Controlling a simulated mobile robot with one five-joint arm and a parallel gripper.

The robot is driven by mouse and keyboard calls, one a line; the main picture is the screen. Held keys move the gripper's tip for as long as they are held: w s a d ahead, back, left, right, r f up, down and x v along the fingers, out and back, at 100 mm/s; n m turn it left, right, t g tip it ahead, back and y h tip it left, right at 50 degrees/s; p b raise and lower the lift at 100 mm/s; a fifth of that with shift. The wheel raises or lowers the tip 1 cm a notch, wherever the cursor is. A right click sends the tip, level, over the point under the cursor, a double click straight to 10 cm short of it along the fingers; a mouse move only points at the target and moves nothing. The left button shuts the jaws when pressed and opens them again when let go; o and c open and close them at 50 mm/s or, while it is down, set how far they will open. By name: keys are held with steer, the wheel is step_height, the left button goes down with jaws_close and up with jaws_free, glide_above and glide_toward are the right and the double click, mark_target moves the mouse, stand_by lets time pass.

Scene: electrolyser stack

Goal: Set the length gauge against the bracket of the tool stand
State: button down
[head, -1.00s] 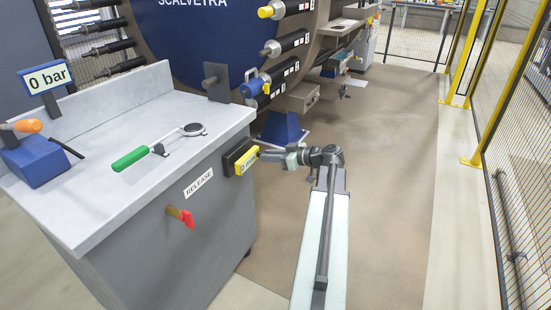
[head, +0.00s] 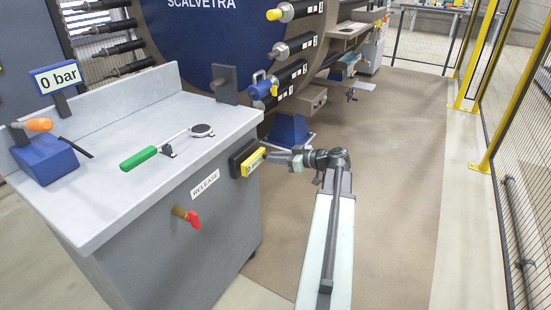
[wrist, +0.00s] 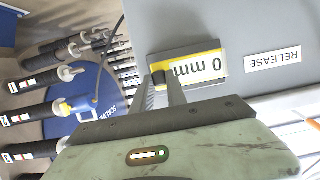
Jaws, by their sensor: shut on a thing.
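The length gauge is a small yellow block (head: 254,162) with a display; in the wrist view its face (wrist: 208,66) reads 0 mm upside down. My gripper (head: 271,157) reaches it from the right and is shut on it; in the wrist view the fingers (wrist: 165,82) meet at the gauge's edge. The gauge is in front of a dark bracket (head: 236,153) on the side of the grey tool stand (head: 110,198), near its right corner. I cannot tell whether gauge and bracket touch.
On the stand top lie a green-handled dial tool (head: 140,158) and a blue block with an orange handle (head: 45,160). A red valve handle (head: 193,219) sticks out below the RELEASE label. The blue stack (head: 220,35) is behind. The floor to the right is clear, up to a yellow-post fence (head: 495,130).

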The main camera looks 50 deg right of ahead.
steer(key=shift+w, duration=0.15)
steer(key=shift+w+a, duration=0.15)
steer(key=shift+w, duration=0.15)
steer(key=shift+w, duration=0.1)
steer(key=c, duration=1.3)
jaws_free()
steer(key=shift+o, duration=0.2)
